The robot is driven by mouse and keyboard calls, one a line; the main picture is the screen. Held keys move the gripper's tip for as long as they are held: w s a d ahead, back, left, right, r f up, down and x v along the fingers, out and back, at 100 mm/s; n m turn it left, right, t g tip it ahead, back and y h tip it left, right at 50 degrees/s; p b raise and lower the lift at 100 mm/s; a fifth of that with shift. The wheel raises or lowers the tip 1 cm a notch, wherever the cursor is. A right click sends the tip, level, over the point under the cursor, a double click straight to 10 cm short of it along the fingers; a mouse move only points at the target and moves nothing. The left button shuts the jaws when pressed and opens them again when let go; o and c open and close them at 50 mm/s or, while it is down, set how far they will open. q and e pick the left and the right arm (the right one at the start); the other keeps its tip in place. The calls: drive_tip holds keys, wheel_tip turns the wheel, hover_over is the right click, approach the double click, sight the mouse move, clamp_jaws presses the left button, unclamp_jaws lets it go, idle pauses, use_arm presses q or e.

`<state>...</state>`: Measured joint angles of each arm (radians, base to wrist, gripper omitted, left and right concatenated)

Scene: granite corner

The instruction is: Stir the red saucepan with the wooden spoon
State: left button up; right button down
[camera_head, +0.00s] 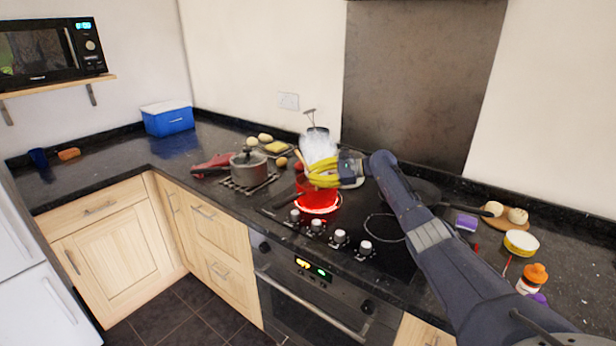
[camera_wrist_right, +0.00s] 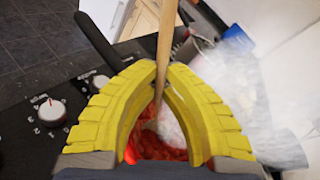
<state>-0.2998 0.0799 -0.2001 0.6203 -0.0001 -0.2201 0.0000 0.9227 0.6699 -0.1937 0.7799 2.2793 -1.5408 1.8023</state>
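The red saucepan (camera_head: 305,186) sits on a glowing red burner of the hob, with its dark handle pointing front left and white steam above it. My right gripper (camera_head: 322,175), with yellow fingers, is over the pan and hides part of it. In the right wrist view the yellow fingertips (camera_wrist_right: 165,72) close on the wooden spoon (camera_wrist_right: 167,35). The spoon's shaft runs down between the fingers towards the red pan contents (camera_wrist_right: 158,145); its lower end is partly hidden by steam. My left gripper is not in view.
A grey lidded pot (camera_head: 248,170) stands on a rack left of the hob, beside a red cloth (camera_head: 212,165). A dark pan (camera_head: 425,192) is behind my right forearm. A cutting board (camera_head: 495,222) and an orange-capped bottle (camera_head: 533,278) are at right. The left counter is mostly clear.

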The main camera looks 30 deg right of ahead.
sight(296, 152)
drive_tip(key=shift+s+a+r, duration=0.2)
drive_tip(key=shift+a+r, duration=0.9)
drive_tip(key=shift+r, duration=0.3)
drive_tip(key=shift+s+a+r, duration=0.25)
drive_tip(key=shift+a+r, duration=0.9)
drive_tip(key=shift+r, duration=0.3)
drive_tip(key=shift+s+a+r, duration=0.2)
drive_tip(key=shift+a+r, duration=0.9)
drive_tip(key=shift+r, duration=0.3)
idle(2.3)
drive_tip(key=shift+r, duration=0.15)
drive_tip(key=shift+r, duration=2.4)
drive_tip(key=shift+r, duration=0.1)
